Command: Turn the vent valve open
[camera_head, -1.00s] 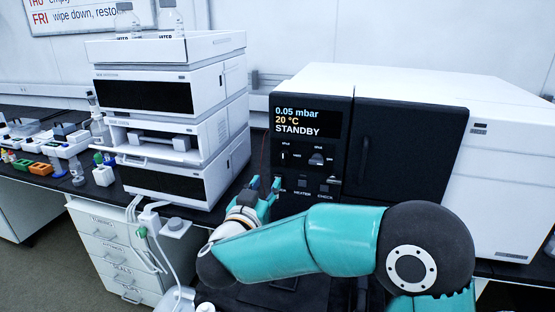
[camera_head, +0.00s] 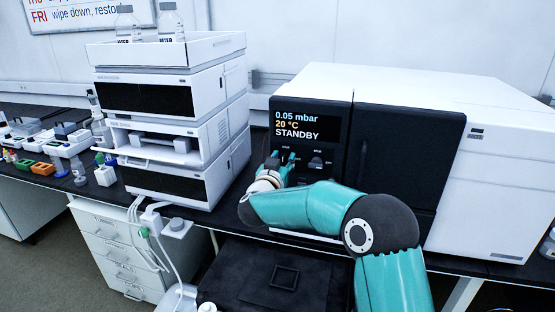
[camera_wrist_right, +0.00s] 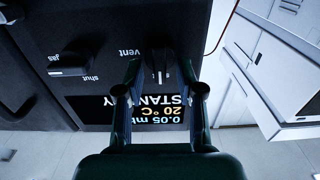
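The vent valve is a dark knob (camera_wrist_right: 159,64) with a white pointer line, next to the word "vent" in the right wrist view. The pointer runs up and down in that picture. My right gripper (camera_head: 281,160) is at the black front panel, just below the display. In the right wrist view its two fingers (camera_wrist_right: 160,76) stand apart, one on each side of the knob, with gaps showing. I cannot tell whether the tips touch it. In the head view the gripper hides most of this knob. My left gripper is not in view.
A second knob (camera_head: 316,163), labelled "gas" in the wrist view, sits right of the vent knob. The display (camera_head: 305,124) reads 0.05 mbar, 20 °C, STANDBY. A white instrument stack (camera_head: 183,125) stands close on the left. A dark door (camera_head: 405,150) is on the right.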

